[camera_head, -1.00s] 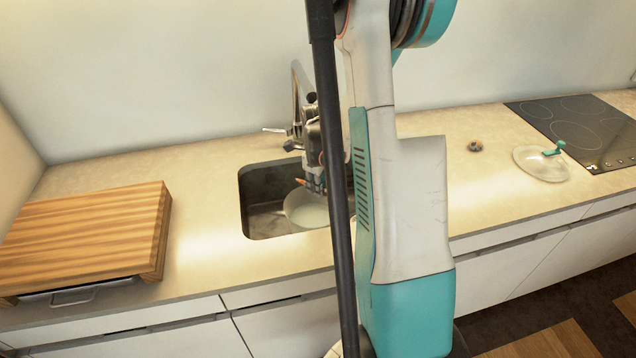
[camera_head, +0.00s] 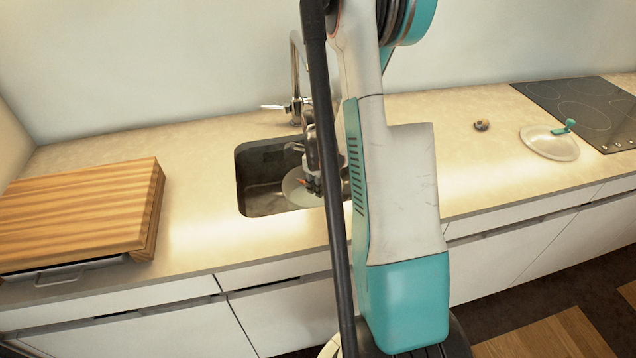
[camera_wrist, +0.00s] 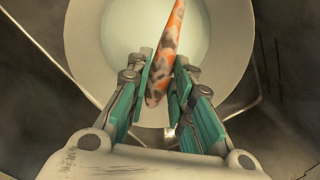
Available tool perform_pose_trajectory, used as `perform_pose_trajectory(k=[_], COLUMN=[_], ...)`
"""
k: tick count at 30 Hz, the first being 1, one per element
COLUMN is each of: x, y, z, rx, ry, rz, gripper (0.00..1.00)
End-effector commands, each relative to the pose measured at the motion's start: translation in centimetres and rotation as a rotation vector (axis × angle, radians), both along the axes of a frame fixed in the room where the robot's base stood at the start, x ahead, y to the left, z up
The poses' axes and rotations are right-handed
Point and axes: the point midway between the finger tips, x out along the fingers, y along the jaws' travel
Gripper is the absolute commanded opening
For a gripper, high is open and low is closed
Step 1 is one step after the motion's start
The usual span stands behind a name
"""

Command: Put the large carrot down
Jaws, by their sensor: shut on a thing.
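The large carrot (camera_wrist: 167,52) is orange with dark and pale blotches and points away from my gripper in the wrist view. My gripper (camera_wrist: 164,78) is shut on it, with a teal finger on each side. The carrot is over a pale round plate or bowl (camera_wrist: 88,42); I cannot tell whether it touches it. In the head view my gripper (camera_head: 313,186) is down in the sink (camera_head: 262,190), above the pale dish (camera_head: 294,190). Only a small orange bit of the carrot (camera_head: 301,182) shows there, and my arm hides the sink's right part.
A faucet (camera_head: 297,80) stands behind the sink. A wooden cutting board (camera_head: 80,210) lies on the left counter. A small round brownish object (camera_head: 481,125), a glass lid (camera_head: 545,145) and a cooktop (camera_head: 580,108) are on the right. The counter between board and sink is clear.

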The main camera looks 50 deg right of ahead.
Motion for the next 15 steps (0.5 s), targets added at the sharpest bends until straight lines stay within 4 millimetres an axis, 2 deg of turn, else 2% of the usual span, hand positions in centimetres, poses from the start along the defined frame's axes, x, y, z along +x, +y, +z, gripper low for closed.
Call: perform_pose_trajectory(k=[9,10,13,15], x=[0.00,0.00,0.00,0.00], y=[-0.01,0.00,-0.01,0.00], z=[-0.14,-0.14,-0.15,-0.14], rx=[0.000,0.000,0.000,0.000], ry=[0.000,0.000,0.000,0.000], rz=[0.000,0.000,0.000,0.000], gripper=[0.00,0.23,0.41,0.44])
